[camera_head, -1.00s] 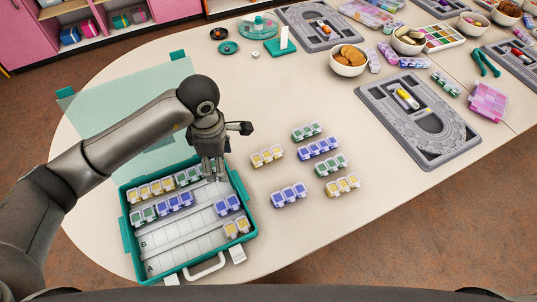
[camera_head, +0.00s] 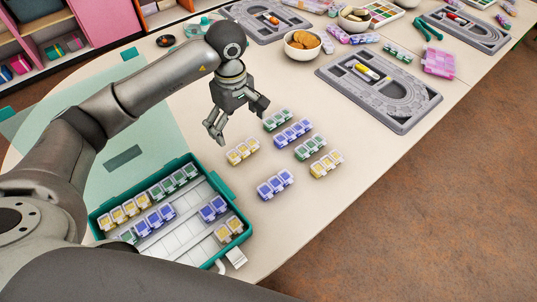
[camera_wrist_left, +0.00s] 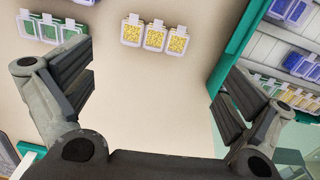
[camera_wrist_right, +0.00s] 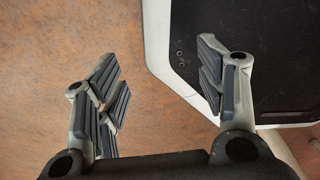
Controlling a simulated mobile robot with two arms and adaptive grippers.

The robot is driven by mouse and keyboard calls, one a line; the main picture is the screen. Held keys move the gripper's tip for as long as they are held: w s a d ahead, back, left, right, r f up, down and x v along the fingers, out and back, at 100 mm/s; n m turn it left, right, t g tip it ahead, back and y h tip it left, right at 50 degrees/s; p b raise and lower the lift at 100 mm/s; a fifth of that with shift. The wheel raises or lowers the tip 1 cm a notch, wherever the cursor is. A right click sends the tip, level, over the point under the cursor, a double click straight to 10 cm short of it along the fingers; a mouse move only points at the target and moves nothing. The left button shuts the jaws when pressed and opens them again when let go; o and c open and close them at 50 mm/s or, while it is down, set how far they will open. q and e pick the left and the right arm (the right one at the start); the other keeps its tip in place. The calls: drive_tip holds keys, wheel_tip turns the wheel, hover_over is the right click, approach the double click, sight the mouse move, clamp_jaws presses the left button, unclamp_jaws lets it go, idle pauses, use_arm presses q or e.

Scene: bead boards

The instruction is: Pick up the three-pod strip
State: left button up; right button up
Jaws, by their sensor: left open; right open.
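Several three-pod strips lie on the cream table. A yellow one (camera_head: 242,151) is closest to my left gripper (camera_head: 238,118), which is open and empty above the table just beyond it. In the left wrist view this yellow strip (camera_wrist_left: 154,37) lies ahead, between the directions of the two spread fingers and apart from them. A green strip (camera_wrist_left: 53,28) shows at upper left there. In the head view, other strips are green (camera_head: 277,120), blue (camera_head: 292,134), green (camera_head: 309,147), yellow (camera_head: 326,164) and blue (camera_head: 275,184). My right gripper (camera_wrist_right: 160,80) is open and empty above the floor.
A teal case (camera_head: 241,217) holds more yellow, green, blue strips in rows, with bare slots between. A grey bead board (camera_head: 391,118) lies right of the strips. A bowl (camera_head: 302,54) stands behind. The table around the front blue strip is clear.

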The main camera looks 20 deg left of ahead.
use_arm(q)
hover_over(243, 148)
drive_tip(key=f, duration=0.5)
drive_tip(key=shift+s, duration=0.2)
wheel_tip(243, 148, down, 5)
drive_tip(key=shift+w+r+p, duration=0.1)
drive_tip(key=shift+r+p, duration=0.05)
drive_tip(key=shift+p, duration=0.65)
drive_tip(key=shift+f, duration=0.5)
drive_tip(key=shift+c, duration=0.9)
drive_tip(key=c, duration=0.6)
drive_tip(key=shift+c, duration=0.2)
use_arm(e)
drive_tip(key=shift+w+d+r, duration=0.3)
drive_tip(key=shift+w+r, duration=0.35)
drive_tip(key=shift+r, duration=0.1)
